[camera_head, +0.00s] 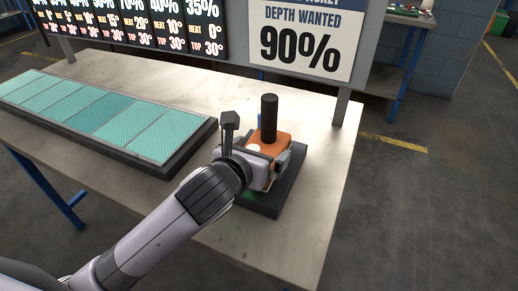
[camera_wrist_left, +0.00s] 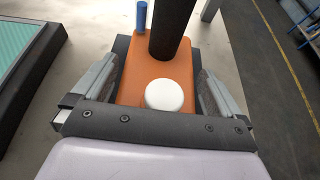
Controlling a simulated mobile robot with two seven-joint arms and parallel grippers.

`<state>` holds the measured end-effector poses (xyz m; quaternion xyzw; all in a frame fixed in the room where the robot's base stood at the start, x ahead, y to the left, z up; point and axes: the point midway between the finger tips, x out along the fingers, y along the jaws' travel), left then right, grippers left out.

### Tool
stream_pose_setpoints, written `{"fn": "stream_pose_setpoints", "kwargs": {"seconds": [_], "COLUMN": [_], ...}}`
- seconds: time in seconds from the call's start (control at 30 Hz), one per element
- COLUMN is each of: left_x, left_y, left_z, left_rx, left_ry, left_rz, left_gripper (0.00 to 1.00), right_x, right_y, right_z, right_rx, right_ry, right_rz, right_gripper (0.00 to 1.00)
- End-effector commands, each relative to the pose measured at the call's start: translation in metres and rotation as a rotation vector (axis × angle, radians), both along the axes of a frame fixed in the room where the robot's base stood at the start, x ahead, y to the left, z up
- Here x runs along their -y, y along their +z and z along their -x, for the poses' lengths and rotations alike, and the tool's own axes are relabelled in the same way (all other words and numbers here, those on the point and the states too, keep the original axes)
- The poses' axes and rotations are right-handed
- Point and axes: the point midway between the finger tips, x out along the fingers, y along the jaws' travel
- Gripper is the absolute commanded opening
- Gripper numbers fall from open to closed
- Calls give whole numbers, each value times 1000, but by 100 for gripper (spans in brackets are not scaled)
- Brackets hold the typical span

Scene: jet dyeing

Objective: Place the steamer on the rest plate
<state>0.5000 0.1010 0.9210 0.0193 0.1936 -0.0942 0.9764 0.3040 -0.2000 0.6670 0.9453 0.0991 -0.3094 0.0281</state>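The steamer (camera_head: 273,144) has an orange body, an upright black handle and a white round knob. It sits upright over a dark rest plate (camera_head: 290,194) near the table's right end. The left wrist view shows its orange body (camera_wrist_left: 130,75) and white knob between my fingers. My left gripper (camera_head: 262,165) straddles the body, one finger on each side. In the left wrist view my left gripper (camera_wrist_left: 155,88) has both fingers close along the orange sides; whether they touch it cannot be told. The steamer's underside is hidden. My right gripper is not in view.
A dark tray (camera_head: 185,150) with teal fabric swatches lies on the table to the left. A sign board (camera_head: 305,35) reading 90% stands behind. A small blue cylinder (camera_wrist_left: 141,16) shows beyond the steamer. The pale tabletop (camera_head: 318,150) is clear to the right, up to its edge.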

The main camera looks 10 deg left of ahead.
Motion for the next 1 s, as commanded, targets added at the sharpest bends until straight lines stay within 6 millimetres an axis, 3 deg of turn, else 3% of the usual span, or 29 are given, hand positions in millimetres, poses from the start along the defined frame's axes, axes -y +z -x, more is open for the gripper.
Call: {"fn": "stream_pose_setpoints", "kwargs": {"seconds": [0.23, 0.37, 0.83, 1.0], "left_x": [0, -2, -16, -20], "left_y": [3, 8, 38, 47], "left_z": [1, 11, 84, 103], "left_rx": [1, 1, 0, -2], "left_ry": [-1, -1, -2, -1], "left_rz": [1, 0, 0, -1], "left_gripper": [100, 100, 100, 100], "right_x": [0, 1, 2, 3], "right_y": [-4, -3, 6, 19], "right_z": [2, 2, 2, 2], "right_rx": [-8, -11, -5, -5], "right_ry": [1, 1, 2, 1], "right_rz": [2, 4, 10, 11], "right_gripper": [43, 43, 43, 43]}}
